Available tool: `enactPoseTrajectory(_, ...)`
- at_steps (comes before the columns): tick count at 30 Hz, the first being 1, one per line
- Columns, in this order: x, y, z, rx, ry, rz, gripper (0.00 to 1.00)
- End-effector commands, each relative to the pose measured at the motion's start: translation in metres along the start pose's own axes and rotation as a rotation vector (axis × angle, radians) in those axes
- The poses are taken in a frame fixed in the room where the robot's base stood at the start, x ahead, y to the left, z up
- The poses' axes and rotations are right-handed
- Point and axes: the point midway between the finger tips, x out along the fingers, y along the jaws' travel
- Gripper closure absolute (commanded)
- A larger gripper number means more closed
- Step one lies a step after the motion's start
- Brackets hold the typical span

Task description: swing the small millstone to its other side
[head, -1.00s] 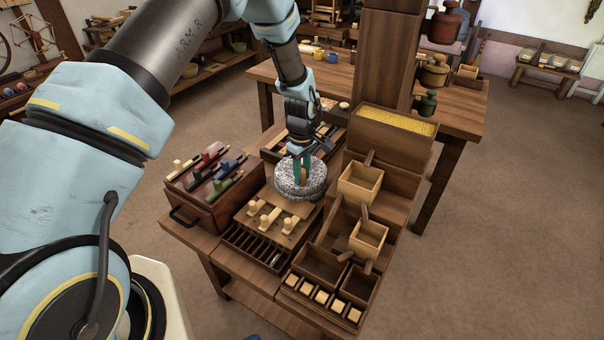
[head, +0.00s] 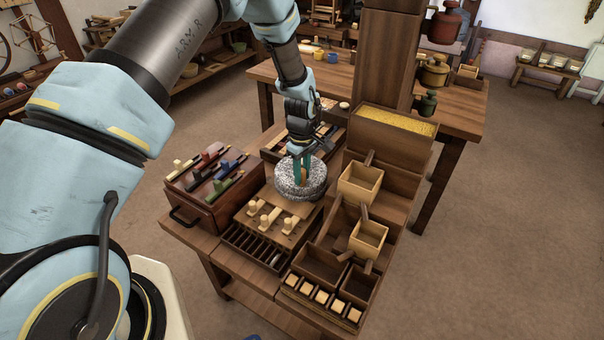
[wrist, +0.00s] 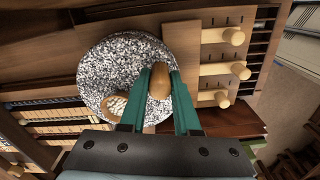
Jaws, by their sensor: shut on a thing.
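The small millstone (head: 314,180) is a round, speckled grey-white stone on a wooden board (head: 288,206) on the bench. It also shows in the wrist view (wrist: 118,62), lying flat. A wooden handle (wrist: 158,82) stands up near the stone's edge, on the right in the wrist view. My gripper (head: 301,176) comes down over the stone and its teal fingers are shut on this handle, one on each side. A brown oval patch with pale grains (wrist: 116,104) shows on the stone left of the fingers. The fingers hide part of the stone's top.
Several pale pegs (head: 263,221) stand in front of the stone. A chest with coloured sliders (head: 212,200) is on the left. Wooden boxes (head: 360,184) and a thick post (head: 386,60) stand close on the right. A slotted rack (head: 250,247) lies at the front.

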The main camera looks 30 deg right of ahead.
Motion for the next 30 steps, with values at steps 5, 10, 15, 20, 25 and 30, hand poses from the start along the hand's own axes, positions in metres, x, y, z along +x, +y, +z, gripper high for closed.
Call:
enactPoseTrajectory(5,0.0,0.0,0.0,0.0,0.0,0.0,1.0)
enactPoseTrajectory(10,0.0,0.0,-0.001,0.01,0.0,0.0,1.0)
enactPoseTrajectory(15,0.001,-0.002,-0.003,0.058,0.0,0.001,1.0)
enactPoseTrajectory(20,0.001,-0.006,-0.008,0.152,0.001,0.002,1.0)
enactPoseTrajectory(25,0.002,-0.011,-0.016,0.297,0.001,0.002,1.0)
enactPoseTrajectory(30,0.002,-0.015,-0.026,0.459,0.001,0.003,1.0)
